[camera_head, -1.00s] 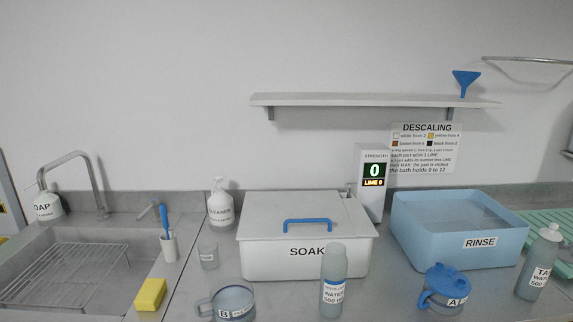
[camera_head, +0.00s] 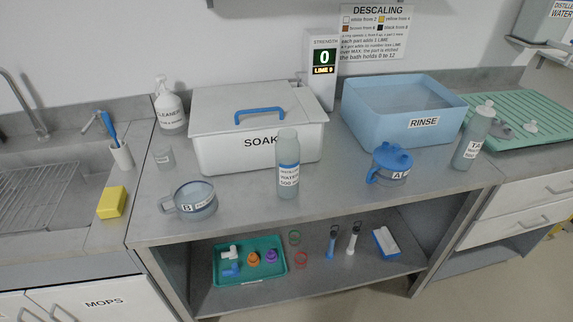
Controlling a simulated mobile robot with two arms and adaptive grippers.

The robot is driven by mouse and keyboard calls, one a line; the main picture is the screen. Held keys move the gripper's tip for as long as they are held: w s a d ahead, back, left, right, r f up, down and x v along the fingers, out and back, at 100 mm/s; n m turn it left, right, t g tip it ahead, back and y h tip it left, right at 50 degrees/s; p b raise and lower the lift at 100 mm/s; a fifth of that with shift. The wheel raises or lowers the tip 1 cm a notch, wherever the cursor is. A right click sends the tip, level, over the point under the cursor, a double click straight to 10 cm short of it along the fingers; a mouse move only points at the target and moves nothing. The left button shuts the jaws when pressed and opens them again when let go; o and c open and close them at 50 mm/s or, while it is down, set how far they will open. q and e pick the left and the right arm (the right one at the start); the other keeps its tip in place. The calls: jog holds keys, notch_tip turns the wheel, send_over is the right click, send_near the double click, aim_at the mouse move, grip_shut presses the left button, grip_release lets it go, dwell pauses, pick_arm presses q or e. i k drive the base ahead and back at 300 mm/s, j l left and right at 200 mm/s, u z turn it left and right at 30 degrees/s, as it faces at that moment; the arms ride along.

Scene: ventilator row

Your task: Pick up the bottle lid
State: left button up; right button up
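A water bottle (camera_head: 288,165) stands upright on the counter in front of the white SOAK box, and I cannot make out a separate cap on it. A small white piece (camera_head: 530,127) and a grey piece (camera_head: 502,129) lie on the green ribbed mat (camera_head: 540,100). I cannot tell whether either is a loose lid. Neither of my grippers shows in the view.
The SOAK box (camera_head: 225,105), blue RINSE tub (camera_head: 385,115), cup A (camera_head: 389,166) and cup B (camera_head: 195,203) occupy the counter (camera_head: 330,205). The shelf below holds a green tray (camera_head: 225,270) and several small items. Free counter lies between the cups and along the front edge.

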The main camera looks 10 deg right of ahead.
aim_at(530, 128)
jog(key=z, duration=1.8)
jog(key=j+u, duration=0.1)
jog(key=u, duration=0.35)
jog(key=j+u, duration=0.1)
jog(key=u, duration=0.35)
jog(key=i+j+u, duration=0.1)
jog(key=u, duration=0.35)
jog(key=i+l, duration=0.1)
jog(key=l, duration=0.5)
jog(key=i, duration=0.05)
